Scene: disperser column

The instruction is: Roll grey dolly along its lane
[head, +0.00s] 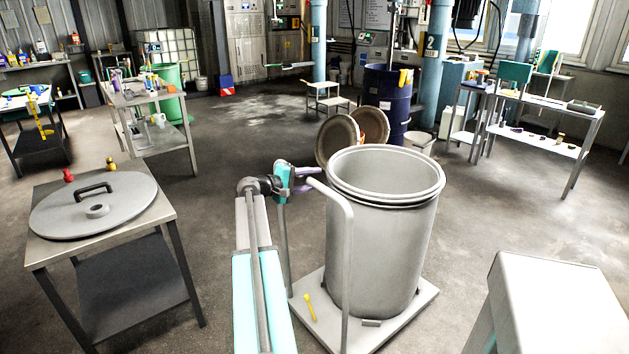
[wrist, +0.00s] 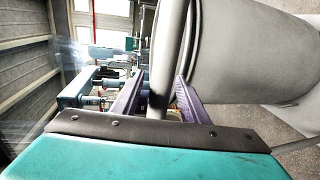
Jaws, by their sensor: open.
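The grey dolly (head: 402,322) stands on the floor at the centre bottom of the head view, with a flat base and an upright tubular handle (head: 347,265) at its left. A large open grey drum (head: 380,250) stands upright on it. A small yellow piece (head: 310,307) shows on the base near the handle. My gripper (head: 308,178) is open at the top of the handle. In the wrist view, a grey handle tube (wrist: 163,65) lies between the two purple fingers (wrist: 160,98). I cannot tell whether either finger touches it. No lane marking is clear.
A table with a grey lid (head: 130,218) stands at left. A dark blue drum (head: 388,95) and round discs (head: 338,140) are behind the grey drum. A pale block (head: 555,300) is at front right. Floor is open right of the dolly.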

